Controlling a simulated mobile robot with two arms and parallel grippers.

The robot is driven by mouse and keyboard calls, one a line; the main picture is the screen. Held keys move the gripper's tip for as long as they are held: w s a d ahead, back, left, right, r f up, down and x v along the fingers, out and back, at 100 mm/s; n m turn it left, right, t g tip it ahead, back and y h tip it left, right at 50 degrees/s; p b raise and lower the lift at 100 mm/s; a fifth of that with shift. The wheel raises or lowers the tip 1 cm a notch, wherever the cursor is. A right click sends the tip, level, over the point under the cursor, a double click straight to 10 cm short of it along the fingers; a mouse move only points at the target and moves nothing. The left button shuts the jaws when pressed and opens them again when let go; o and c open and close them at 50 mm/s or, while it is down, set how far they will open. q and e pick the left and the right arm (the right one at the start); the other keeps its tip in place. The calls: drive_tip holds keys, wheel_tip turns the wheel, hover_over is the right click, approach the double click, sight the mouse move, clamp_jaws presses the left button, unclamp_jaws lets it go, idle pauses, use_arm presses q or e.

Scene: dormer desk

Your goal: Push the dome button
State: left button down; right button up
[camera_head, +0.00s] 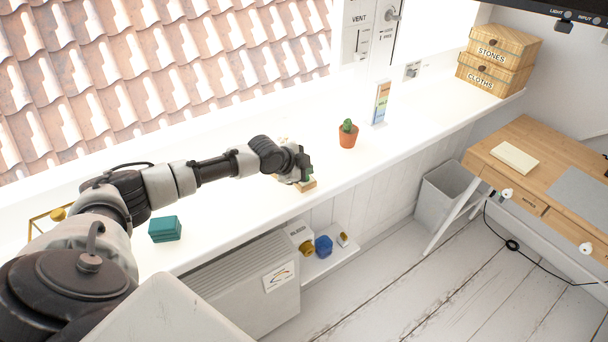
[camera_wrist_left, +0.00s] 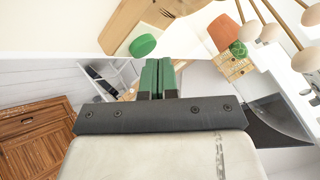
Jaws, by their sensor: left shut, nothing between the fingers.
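A green, rounded button (camera_wrist_left: 143,45) sits at the edge of a pale wooden base (camera_wrist_left: 121,27) in the left wrist view, up and to the left of my fingertips. In the head view a small wooden block with a green part (camera_head: 308,185) shows on the white ledge, mostly hidden by my gripper; it looks like the same item. My left gripper (camera_head: 304,167) is over that block. Its green fingers (camera_wrist_left: 157,77) are together and hold nothing. A gap shows between fingers and button in the wrist picture; contact cannot be told from the head view. My right gripper is not in view.
A potted cactus (camera_head: 348,134) and a coloured card (camera_head: 380,103) stand on the ledge to the right. A teal box (camera_head: 165,229) is nearer, at left.

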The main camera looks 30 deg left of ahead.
use_arm(q)
wheel_tip(320, 180, up, 6)
drive_tip(key=p, duration=0.5)
idle(0.6)
